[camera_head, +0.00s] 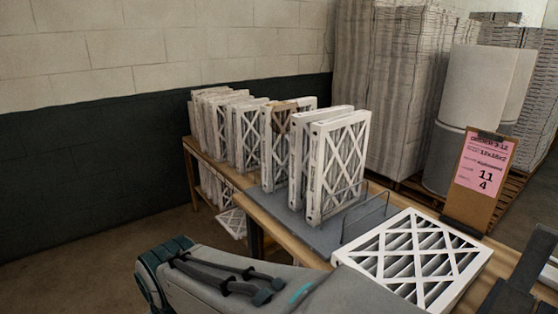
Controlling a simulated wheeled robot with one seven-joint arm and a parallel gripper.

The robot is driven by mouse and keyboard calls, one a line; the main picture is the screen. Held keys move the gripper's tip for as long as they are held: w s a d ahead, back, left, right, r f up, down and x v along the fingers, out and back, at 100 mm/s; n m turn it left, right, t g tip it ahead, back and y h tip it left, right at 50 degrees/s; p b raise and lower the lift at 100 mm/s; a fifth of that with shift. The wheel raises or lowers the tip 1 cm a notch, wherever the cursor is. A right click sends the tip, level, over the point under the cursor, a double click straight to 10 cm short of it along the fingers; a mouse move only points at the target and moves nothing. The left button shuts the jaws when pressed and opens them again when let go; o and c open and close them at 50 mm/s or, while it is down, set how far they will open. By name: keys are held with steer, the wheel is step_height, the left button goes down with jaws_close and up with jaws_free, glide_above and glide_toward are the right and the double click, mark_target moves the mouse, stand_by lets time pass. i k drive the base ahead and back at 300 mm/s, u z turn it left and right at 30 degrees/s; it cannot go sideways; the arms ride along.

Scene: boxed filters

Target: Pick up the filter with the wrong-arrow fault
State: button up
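Several white-framed filters with diagonal lattice faces stand upright in a row on the wooden table. The nearest upright filter (338,165) stands by a wire rack on a grey board, with another filter (299,160) close behind it. One filter (279,135) farther back has a brown patch at its top. Another filter (412,258) lies flat, lattice face up, at the front right. Arrow marks are too small to read, so I cannot tell which filter has the wrong arrow. A dark part at the lower right edge appears to be my gripper (512,288), cut off by the frame.
A clipboard (478,180) with a pink sheet stands behind the flat filter. The wire rack (366,213) rises from the grey board (325,229). More filters (218,190) sit below the table. Stacked cartons (398,90) and large rolls (474,110) stand behind.

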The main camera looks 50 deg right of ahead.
mark_target(338, 144)
steer(key=z, duration=0.7)
steer(key=i, duration=0.85)
steer(key=z, duration=0.85)
